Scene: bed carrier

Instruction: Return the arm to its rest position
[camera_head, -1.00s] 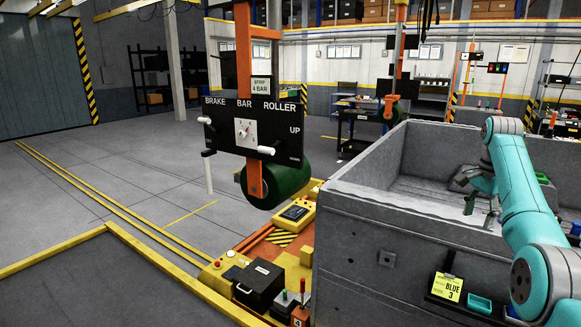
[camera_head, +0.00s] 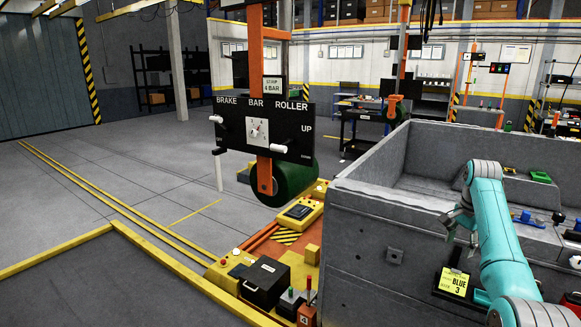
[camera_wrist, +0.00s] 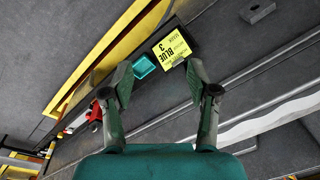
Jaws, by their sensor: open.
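My teal arm (camera_head: 497,238) reaches up on the right side of the head view and bends down at its elbow. My gripper (camera_head: 455,226) hangs by the near wall of the grey bed (camera_head: 400,215), above the yellow "BLUE 3" tag (camera_head: 453,282). In the wrist view, my gripper (camera_wrist: 158,80) shows two spread fingers with nothing between them. The yellow tag (camera_wrist: 171,48) and a small teal tray (camera_wrist: 144,65) lie beyond the fingertips, apart from them.
A black control panel (camera_head: 296,152) with a green roller (camera_head: 292,182) hangs left of the bed. Below it stand a black box (camera_head: 266,281) and yellow consoles (camera_head: 299,212). Small coloured parts (camera_head: 528,218) lie on the bed's right side. The floor at left is clear.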

